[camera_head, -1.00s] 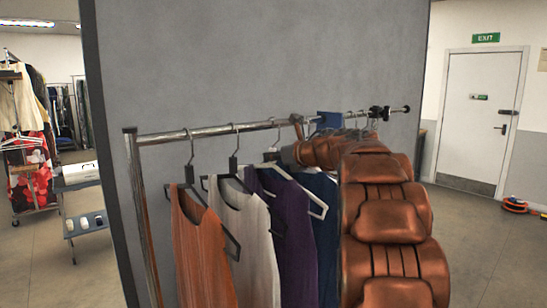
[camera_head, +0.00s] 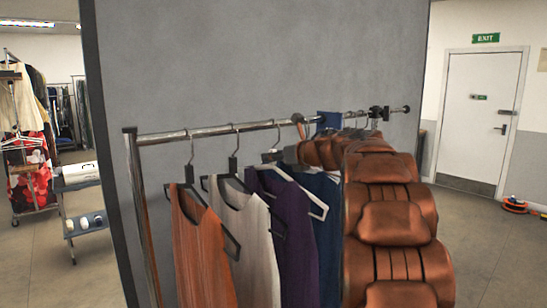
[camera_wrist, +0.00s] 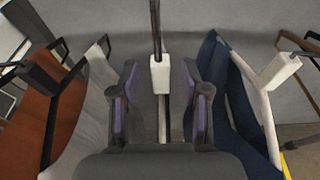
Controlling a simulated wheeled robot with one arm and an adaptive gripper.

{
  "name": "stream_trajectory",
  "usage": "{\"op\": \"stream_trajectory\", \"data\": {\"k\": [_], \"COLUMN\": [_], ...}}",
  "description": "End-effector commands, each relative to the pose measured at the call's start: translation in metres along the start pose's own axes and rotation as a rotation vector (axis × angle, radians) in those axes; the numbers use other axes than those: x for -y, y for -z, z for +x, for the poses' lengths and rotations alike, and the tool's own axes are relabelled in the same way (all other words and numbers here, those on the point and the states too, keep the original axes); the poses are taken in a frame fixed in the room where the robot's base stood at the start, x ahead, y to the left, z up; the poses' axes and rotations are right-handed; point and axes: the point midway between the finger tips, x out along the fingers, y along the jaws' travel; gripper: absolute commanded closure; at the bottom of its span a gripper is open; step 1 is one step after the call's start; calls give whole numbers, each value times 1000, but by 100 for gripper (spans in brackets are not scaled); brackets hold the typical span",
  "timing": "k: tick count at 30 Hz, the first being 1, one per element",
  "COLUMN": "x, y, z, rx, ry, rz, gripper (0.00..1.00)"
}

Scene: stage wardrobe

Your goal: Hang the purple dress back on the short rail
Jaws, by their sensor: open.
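The purple dress (camera_head: 291,225) hangs on a white hanger between a pale grey garment and a blue one. Its hook reaches the metal rail (camera_head: 215,131). My gripper (camera_head: 277,157) is at the hanger's neck, just below the rail, partly hidden by my copper-coloured arm. In the wrist view, my gripper (camera_wrist: 167,105) is open, with a finger on either side of the white hanger neck (camera_wrist: 160,75) and gaps beside it. Purple shows beside both fingers. The dark hook rises out of the top of the wrist view. The lower dress is hidden there.
An orange garment (camera_head: 203,250) and the pale grey garment (camera_head: 246,240) hang to the left, the blue garment (camera_head: 323,215) close to the right. A grey partition (camera_head: 260,60) stands behind the rail. Open floor lies right, towards a white door (camera_head: 480,120).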

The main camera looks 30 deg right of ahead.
Motion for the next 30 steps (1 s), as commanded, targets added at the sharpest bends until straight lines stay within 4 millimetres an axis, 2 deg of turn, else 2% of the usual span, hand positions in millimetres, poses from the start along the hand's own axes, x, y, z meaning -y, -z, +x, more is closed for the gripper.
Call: {"op": "stream_trajectory", "data": {"k": [15,21,30], "x": [2,0,0], "y": [0,0,0], "z": [-89,-107,-110], "rx": [1,1,1], "ry": [6,2,1], "rz": [1,0,1], "gripper": [54,54,54]}}
